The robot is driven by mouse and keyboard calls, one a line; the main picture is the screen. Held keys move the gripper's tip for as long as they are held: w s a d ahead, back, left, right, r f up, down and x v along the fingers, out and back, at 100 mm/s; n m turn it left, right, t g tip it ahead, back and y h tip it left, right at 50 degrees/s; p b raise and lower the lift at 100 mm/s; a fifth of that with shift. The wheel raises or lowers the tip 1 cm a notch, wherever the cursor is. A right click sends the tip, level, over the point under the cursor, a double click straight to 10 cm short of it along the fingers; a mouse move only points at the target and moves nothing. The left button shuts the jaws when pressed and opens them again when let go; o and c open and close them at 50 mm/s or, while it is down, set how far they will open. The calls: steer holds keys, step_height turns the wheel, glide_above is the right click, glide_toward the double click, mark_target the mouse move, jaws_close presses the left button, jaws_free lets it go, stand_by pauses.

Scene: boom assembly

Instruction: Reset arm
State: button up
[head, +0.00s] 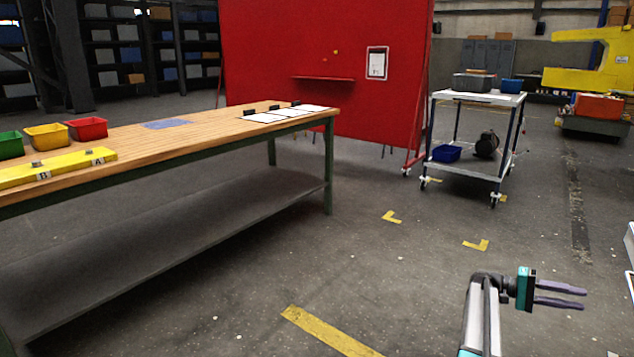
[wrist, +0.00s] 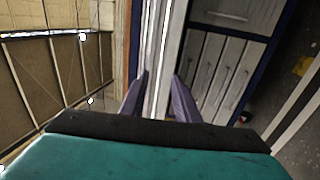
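My gripper (head: 560,295) is at the lower right of the head view, at the end of my raised arm, above bare floor. Its two purple fingers point to the right and stand apart, with nothing between them. In the wrist view the fingers (wrist: 160,95) also stand apart and empty, with pale panels and a post far behind them. No object touches the gripper.
A workbench (head: 200,135) with green, yellow and red bins and a yellow bar stands at the left. A red partition (head: 320,60) stands behind it. A wheeled cart (head: 480,97) stands back right. The floor between bench and arm is clear, with yellow tape marks.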

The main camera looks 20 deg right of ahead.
steer(key=w+a+f+n+t+h+p, duration=0.35)
steer(key=w+a+p, duration=0.25)
steer(key=w+a, duration=0.6)
steer(key=a+f+n+t+p, duration=0.25)
steer(key=a+f, duration=0.25)
steer(key=a, duration=0.4)
steer(key=a+f+n+t+p, duration=0.2)
steer(key=a+f+n+p, duration=0.15)
steer(key=a, duration=0.45)
steer(key=s+a+f+t+y+p, duration=0.1)
steer(key=s+a+f+y, duration=0.4)
steer(key=a, duration=0.9)
steer(key=s+a+f+n+t+y+p, duration=0.1)
steer(key=s+a+f+y+p, duration=0.3)
steer(key=s+a, duration=0.6)
steer(key=s+a+f+t+y+p, duration=0.1)
steer(key=s+a+f+y+p, duration=0.2)
steer(key=a, duration=1.6)
steer(key=s+f+y, duration=0.3)
steer(key=s, duration=0.1)
steer(key=shift+s+a, duration=0.35)
steer(key=shift+d, duration=0.15)
